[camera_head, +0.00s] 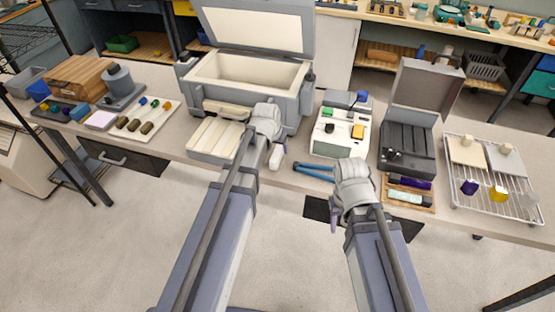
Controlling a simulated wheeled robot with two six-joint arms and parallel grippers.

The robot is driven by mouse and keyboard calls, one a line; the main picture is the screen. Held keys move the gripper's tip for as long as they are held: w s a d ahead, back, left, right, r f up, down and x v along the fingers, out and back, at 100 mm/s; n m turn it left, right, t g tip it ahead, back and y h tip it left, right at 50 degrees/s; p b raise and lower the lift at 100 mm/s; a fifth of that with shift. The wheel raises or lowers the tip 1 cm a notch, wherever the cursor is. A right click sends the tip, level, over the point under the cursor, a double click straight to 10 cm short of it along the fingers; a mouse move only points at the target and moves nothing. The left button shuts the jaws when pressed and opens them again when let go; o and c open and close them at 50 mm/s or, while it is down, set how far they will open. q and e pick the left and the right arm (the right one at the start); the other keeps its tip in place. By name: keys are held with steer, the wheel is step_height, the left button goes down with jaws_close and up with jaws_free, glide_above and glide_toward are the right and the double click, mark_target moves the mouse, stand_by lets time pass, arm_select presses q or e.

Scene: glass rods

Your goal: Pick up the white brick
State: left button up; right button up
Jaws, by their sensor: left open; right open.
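A pale, whitish brick (529,201) stands at the right front of the white wire rack (462,208), beside a yellow brick (498,194) and a dark purple brick (469,187). Its exact shape is hard to tell at this size. My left gripper (275,148) is open over the front edge of the bench, in front of the large grey lidded box and far from the rack. My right gripper (345,190) is open at the bench's front edge, left of the rack and apart from the pale brick. The arms hide part of the bench edge.
A wooden tray (409,206) with dark and pale blocks lies between my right gripper and the rack. An open dark case (407,150) stands behind it. A blue two-handled tool (314,171) lies left of my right gripper. Two pale boards (466,151) (505,158) with knobs occupy the rack's back.

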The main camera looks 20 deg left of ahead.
mark_target(277, 153)
arm_select(q)
steer(key=shift+b+x, duration=2.4)
steer(key=shift+x, duration=0.1)
steer(key=shift+s+f, duration=0.15)
steer(key=shift+f, duration=0.2)
steer(key=shift+c, duration=0.4)
jaws_close()
